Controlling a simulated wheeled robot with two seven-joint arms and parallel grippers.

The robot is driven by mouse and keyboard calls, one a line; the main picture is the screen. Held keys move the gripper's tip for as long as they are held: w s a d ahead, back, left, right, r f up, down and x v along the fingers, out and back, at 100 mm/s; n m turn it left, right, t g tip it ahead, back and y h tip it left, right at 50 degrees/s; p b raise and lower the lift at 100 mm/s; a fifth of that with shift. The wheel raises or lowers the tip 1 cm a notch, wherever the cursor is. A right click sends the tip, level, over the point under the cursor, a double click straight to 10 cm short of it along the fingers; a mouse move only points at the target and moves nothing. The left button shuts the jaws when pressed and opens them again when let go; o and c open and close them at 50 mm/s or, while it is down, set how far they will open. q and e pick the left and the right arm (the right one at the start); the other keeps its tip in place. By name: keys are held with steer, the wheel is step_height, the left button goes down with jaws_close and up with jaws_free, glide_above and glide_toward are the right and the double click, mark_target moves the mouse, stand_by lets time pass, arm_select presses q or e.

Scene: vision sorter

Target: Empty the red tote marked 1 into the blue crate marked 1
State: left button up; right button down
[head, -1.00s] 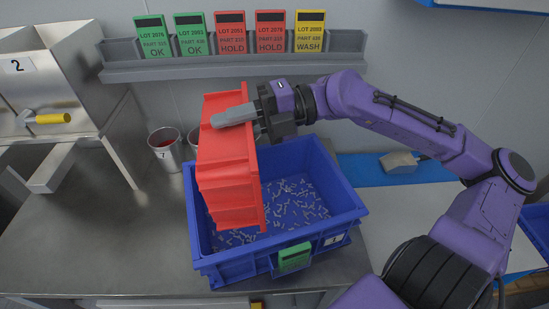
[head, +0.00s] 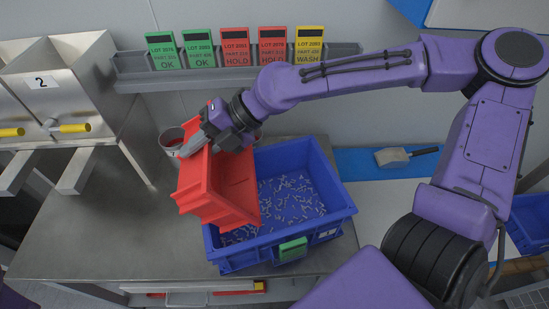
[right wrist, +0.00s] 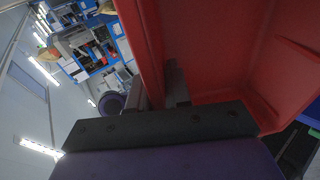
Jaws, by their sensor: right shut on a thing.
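The red tote (head: 215,195) hangs tilted over the left end of the blue crate, partly past its left edge. My right gripper (head: 192,146) is shut on the tote's far wall. The visible part of the tote's inside is bare; the rest is hidden. The right wrist view shows the tote's red wall (right wrist: 235,60) close against the fingers. The blue crate (head: 337,214) stands on the bench with many small pale parts (head: 290,198) scattered over its floor. A green card (head: 293,250) and a white label are on its front. My left gripper is not in view.
Metal cups (head: 172,140) stand behind the tote. A steel chute unit marked 2 (head: 60,90) is at the left. A rack of lot cards (head: 235,75) runs along the wall. A scoop (head: 392,156) lies on the blue strip at right. The bench front left is clear.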

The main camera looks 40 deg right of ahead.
steer(key=a+h+p, duration=0.1)
steer(key=p, duration=0.1)
steer(key=w+a+g+h+p, duration=0.1)
steer(key=p, duration=0.1)
steer(key=w+a+g+h+p, duration=0.1)
steer(key=a+h+p, duration=0.1)
steer(key=shift+f, duration=0.35)
steer(key=w+a+f+g+h, duration=0.3)
steer(key=a+f+h, duration=0.3)
steer(key=f, duration=0.3)
steer(key=shift+w+a+f+m+h, duration=0.25)
steer(key=shift+w+m+h, duration=0.2)
steer(key=shift+h, duration=0.35)
